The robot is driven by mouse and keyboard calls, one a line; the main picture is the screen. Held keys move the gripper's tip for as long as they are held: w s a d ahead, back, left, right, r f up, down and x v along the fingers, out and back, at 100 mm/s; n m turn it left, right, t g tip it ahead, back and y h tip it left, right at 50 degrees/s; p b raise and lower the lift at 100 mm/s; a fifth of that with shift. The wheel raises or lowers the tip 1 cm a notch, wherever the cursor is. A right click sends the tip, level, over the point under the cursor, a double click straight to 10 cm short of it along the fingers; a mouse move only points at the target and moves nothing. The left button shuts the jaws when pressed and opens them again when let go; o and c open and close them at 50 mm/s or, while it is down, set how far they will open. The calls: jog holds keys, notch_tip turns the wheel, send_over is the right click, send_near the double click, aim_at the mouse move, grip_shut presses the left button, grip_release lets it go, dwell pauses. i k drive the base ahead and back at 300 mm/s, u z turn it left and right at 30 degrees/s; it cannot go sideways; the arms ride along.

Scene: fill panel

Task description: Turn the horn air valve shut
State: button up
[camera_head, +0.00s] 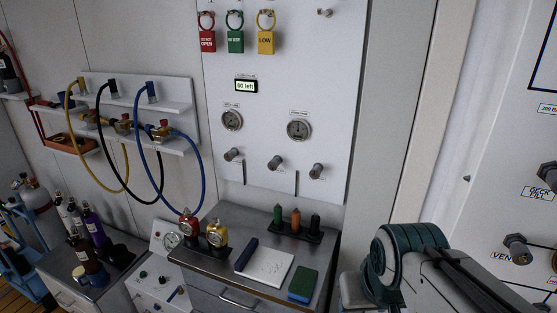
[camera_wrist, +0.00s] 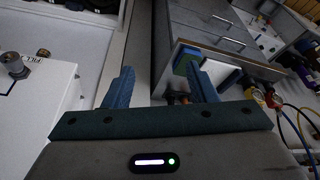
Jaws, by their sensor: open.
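No label reading "horn" is legible, so I cannot tell which valve is the horn air valve. The white fill panel carries a left knob (camera_head: 232,154), a middle knob (camera_head: 275,162) and a right knob (camera_head: 316,171) below two gauges. The right-hand panel has a dark valve knob (camera_head: 547,174) by a "DECK FILL" label and another knob (camera_head: 516,245) by a "VENT" label. My gripper (camera_wrist: 160,92) shows in the wrist view with blue fingers wide apart and nothing between them. A knob (camera_wrist: 14,64) by a "FILL" label is left of the fingers, apart from them.
A steel-topped cabinet (camera_head: 217,258) bears a notepad (camera_head: 266,264), a green-and-blue block (camera_head: 303,284) and small regulators. Red (camera_head: 207,42), green (camera_head: 235,42) and yellow (camera_head: 265,42) tags hang above. Hoses loop from a wall shelf (camera_head: 187,95) at left. My arm fills the lower right.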

aim_at(273, 165)
jog(key=u, duration=0.05)
jog(key=k, duration=0.5)
jog(key=u, duration=1.7)
jog(key=i, duration=0.9)
jog(key=z, duration=1.9)
